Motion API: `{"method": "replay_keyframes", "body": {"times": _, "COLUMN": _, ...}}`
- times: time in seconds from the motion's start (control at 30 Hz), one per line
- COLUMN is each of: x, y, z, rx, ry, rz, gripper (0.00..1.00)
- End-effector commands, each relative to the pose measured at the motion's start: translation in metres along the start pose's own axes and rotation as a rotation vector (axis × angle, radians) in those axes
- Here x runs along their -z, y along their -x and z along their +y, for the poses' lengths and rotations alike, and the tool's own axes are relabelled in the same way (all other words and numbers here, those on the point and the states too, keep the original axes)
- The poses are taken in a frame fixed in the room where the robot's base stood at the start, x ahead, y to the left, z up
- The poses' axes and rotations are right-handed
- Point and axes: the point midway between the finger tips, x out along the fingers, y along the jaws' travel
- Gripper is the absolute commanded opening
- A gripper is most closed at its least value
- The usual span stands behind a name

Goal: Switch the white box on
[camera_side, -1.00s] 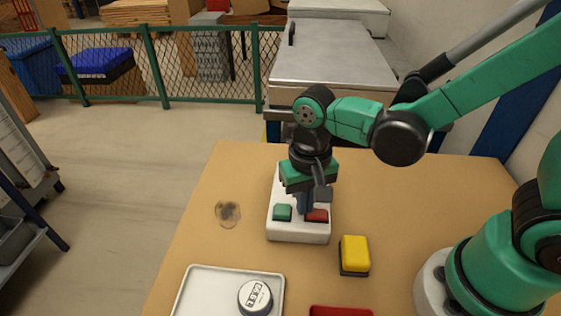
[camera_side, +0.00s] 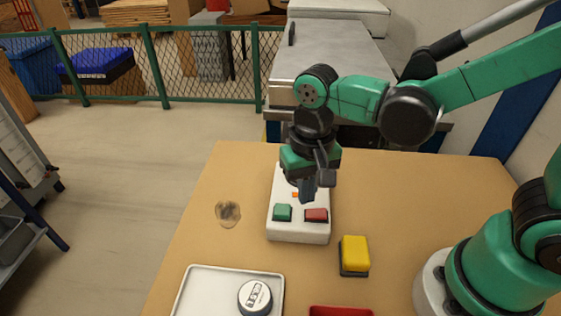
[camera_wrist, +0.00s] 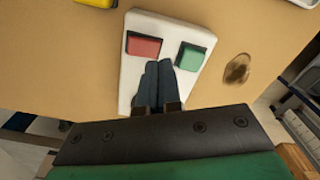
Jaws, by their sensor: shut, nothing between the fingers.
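The white box (camera_side: 298,234) stands on the table, with a green button (camera_side: 283,212) at its front left and a red button (camera_side: 316,214) at its front right. A small orange spot (camera_side: 295,194) shows on its top behind the buttons. My gripper (camera_side: 306,199) is shut and empty over the box, just behind the two buttons.
A yellow block (camera_side: 355,254) on a dark base stands right of the box's front. A white tray (camera_side: 190,290) with a round meter (camera_side: 255,297) lies at the front left. A red item (camera_side: 340,311) is cut off at the bottom. A brown stain (camera_side: 228,213) marks the table.

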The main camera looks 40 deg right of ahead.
Motion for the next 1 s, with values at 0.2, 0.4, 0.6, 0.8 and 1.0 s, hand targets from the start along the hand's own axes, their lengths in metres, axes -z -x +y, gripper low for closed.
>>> {"method": "replay_keyframes", "body": {"times": 0.2, "x": 0.0, "y": 0.006, "z": 0.0, "rx": 0.0, "ry": 0.0, "rz": 0.0, "gripper": 0.0}}
{"method": "replay_keyframes", "body": {"times": 0.4, "x": 0.0, "y": 0.022, "z": 0.0, "rx": 0.0, "ry": 0.0, "rz": 0.0, "gripper": 0.0}}
{"method": "replay_keyframes", "body": {"times": 0.6, "x": 0.0, "y": 0.033, "z": 0.0, "rx": 0.0, "ry": 0.0, "rz": 0.0, "gripper": 0.0}}
{"method": "replay_keyframes", "body": {"times": 0.8, "x": 0.0, "y": 0.034, "z": 0.0, "rx": 0.0, "ry": 0.0, "rz": 0.0, "gripper": 0.0}}
{"method": "replay_keyframes", "body": {"times": 1.0, "x": 0.003, "y": 0.036, "z": 0.006, "rx": 0.024, "ry": 0.018, "rz": 0.032, "gripper": 0.0}}
